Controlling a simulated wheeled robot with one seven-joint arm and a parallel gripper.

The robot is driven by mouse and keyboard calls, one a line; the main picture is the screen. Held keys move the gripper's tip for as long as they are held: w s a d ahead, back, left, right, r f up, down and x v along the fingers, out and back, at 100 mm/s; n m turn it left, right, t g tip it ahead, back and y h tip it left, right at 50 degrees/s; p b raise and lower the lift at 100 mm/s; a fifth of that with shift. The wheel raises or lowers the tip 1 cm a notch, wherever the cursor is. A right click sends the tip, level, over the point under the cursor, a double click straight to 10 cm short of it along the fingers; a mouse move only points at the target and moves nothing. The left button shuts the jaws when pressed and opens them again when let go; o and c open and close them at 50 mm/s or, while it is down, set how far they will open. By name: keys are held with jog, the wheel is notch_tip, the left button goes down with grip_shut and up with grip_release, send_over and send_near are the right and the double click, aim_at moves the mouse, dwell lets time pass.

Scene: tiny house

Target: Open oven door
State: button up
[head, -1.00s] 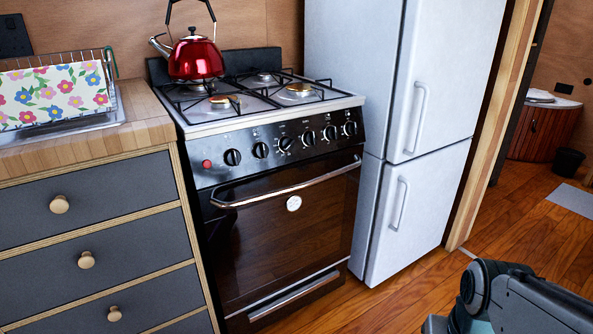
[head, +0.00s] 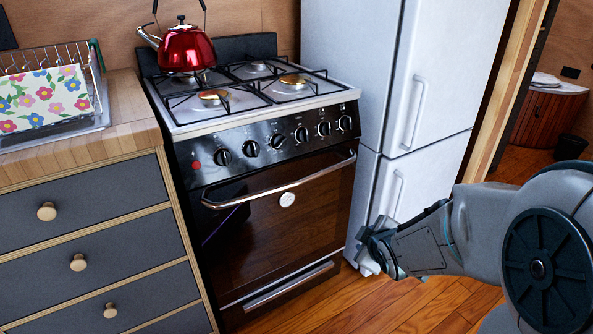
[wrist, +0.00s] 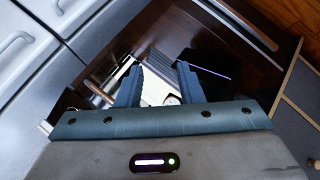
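The oven door (head: 270,230) is dark glass and closed, below the row of knobs. Its curved metal handle (head: 285,183) runs across the top, with a round white badge just under it. My gripper (head: 366,252) is to the right of the oven, in front of the fridge's lower part, lower than the handle in the picture. In the wrist view my gripper (wrist: 158,78) has its two fingers apart with nothing held between them. The oven door (wrist: 190,35) lies beyond the fingers there, and part of the handle (wrist: 99,92) shows left of them.
A white fridge (head: 385,85) stands right of the oven. A lower drawer handle (head: 290,287) is under the door. A red kettle (head: 188,48) sits on the stove. Grey drawers (head: 75,215) stand at left. The floor before the oven is clear.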

jog(key=w+a+r+n+t+y+p, duration=0.25)
jog(key=a+r+n+y, duration=0.2)
jog(key=n, duration=0.25)
jog(key=n+t+y, duration=0.1)
jog(key=n+y, duration=0.3)
jog(key=n, duration=0.1)
send_near(296, 185)
jog(key=shift+n, duration=0.3)
jog(key=b+x, duration=0.1)
jog(key=x, duration=1)
grip_shut()
